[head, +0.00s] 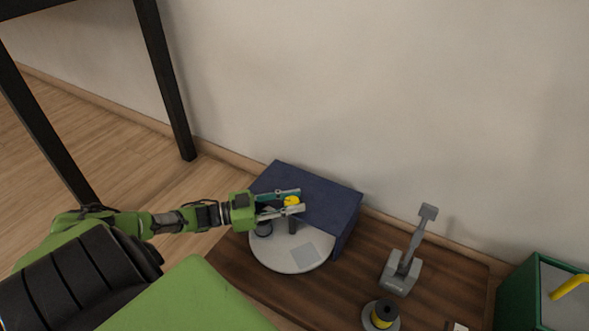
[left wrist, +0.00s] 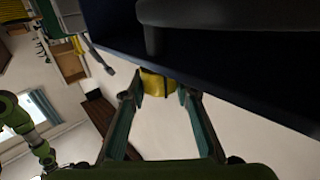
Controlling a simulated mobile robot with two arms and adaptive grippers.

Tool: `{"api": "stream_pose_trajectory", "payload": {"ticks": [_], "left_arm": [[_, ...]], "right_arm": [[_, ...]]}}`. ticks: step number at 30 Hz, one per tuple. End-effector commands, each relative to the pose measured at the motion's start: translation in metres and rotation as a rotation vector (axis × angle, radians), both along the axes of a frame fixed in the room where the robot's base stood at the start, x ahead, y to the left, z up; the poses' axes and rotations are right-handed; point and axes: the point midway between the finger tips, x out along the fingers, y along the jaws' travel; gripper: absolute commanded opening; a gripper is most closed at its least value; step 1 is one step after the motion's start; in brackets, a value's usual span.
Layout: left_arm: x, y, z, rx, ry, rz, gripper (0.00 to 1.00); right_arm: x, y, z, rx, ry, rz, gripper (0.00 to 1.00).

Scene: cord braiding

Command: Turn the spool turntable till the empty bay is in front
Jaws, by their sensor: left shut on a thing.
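The turntable (head: 275,262) is a pale grey disc on the brown board, its back part under a dark blue cover (head: 320,190). A pale square patch (head: 306,255) shows on the disc's front right; I cannot tell if it is the empty bay. A dark round spool-like thing (head: 263,229) stands at the disc's left, partly hidden by my gripper. My left gripper (head: 299,200) is shut on a yellow knob (head: 291,201) above a dark post (head: 292,225). The knob (left wrist: 155,86) also shows between the fingertips in the left wrist view. My right gripper is not in view.
A green bin (head: 519,298) is at the far right. The wall (head: 380,110) rises close behind; dark table legs (head: 168,80) stand at left.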

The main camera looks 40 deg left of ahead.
Motion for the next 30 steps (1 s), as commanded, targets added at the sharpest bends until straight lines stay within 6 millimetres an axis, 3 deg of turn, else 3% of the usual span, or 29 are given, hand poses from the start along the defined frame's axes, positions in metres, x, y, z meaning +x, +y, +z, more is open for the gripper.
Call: {"api": "stream_pose_trajectory", "payload": {"ticks": [7,8,9,22,30], "left_arm": [[0.000,-0.001,-0.001,0.001,0.001,-0.001,0.00],[0.000,-0.001,-0.001,0.001,0.001,-0.001,0.36],[0.000,-0.001,-0.001,0.001,0.001,-0.001,0.46],[-0.005,0.003,-0.001,0.001,0.002,0.000,0.46],[-0.046,0.033,-0.003,0.003,0.006,0.001,0.46]], "right_arm": [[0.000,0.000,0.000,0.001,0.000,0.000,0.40],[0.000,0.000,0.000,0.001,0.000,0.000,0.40],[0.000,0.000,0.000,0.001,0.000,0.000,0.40],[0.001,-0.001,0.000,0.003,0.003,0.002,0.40],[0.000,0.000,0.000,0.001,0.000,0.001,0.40]]}}
